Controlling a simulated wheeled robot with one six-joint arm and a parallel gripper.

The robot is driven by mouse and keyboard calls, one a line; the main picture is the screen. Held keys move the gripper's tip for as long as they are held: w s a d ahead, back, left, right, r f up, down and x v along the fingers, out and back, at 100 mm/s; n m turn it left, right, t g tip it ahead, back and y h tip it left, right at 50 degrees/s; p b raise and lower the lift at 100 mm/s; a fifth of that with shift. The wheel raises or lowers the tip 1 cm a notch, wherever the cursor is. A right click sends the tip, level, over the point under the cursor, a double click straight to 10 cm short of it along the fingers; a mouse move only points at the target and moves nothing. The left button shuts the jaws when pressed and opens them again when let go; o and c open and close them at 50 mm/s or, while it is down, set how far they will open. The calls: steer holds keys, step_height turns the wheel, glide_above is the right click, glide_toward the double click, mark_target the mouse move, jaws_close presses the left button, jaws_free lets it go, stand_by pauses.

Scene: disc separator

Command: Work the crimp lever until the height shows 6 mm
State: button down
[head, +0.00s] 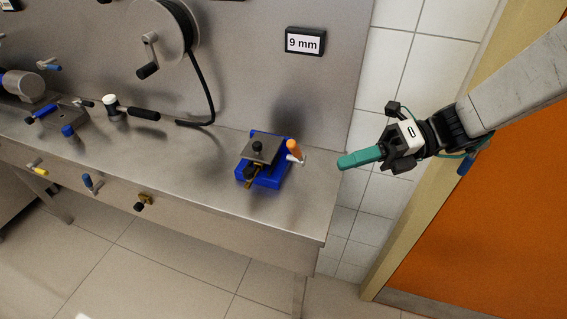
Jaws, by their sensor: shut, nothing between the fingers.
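The display (305,42) on the steel back panel reads "9 mm". A blue device (270,177) with a grey plate and a black knob stands on the bench near its right end. Its lever has an orange handle (293,149) on the right side, tilted up, with a pale metal pivot below it. My gripper (342,163) has teal fingers closed together and empty. It points left, in the air to the right of the orange handle, with a clear gap between them. No hand is on the lever.
The steel bench (200,165) ends just right of the blue device. A reel with a crank (148,70) and a hanging black cable are on the back panel. A black-handled tool (144,114) lies at left. An orange door (480,240) stands behind my arm.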

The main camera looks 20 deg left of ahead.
mark_target(295, 146)
steer(key=s+a+f+m, duration=0.15)
steer(key=s+a, duration=0.25)
steer(key=a, duration=0.4)
steer(key=shift+n, duration=0.25)
steer(key=w, duration=0.2)
steer(key=w+a+r, duration=0.1)
steer(key=w, duration=0.1)
steer(key=shift+w, duration=0.1)
steer(key=shift+w+d+r, duration=0.15)
steer(key=shift+w+r, duration=0.4)
steer(key=shift+w, duration=0.25)
